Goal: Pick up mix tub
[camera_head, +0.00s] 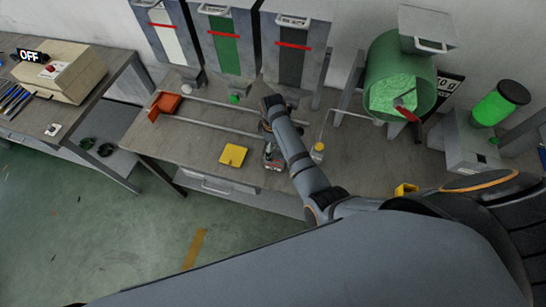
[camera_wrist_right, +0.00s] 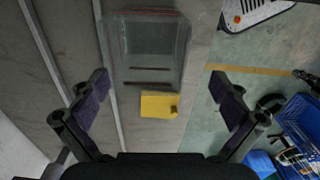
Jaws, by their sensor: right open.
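The mix tub (camera_wrist_right: 150,40) is a clear, box-like tub with a red line at its far side. It stands on the grey workbench near the front edge. In the head view the tub (camera_head: 273,160) is partly hidden by my right forearm. My right gripper (camera_wrist_right: 160,80) is open and empty, its fingers spread wide. In the wrist view the tub shows ahead of and between the fingers, apart from both. In the head view the right gripper is largely hidden behind its own arm. My left gripper is not in view.
A yellow square (camera_head: 233,155) lies left of the tub; it also shows in the wrist view (camera_wrist_right: 158,104). Two rails (camera_head: 215,118) run along the bench behind. Hoppers (camera_head: 233,45) stand at the back, a green drum (camera_head: 385,70) at the right.

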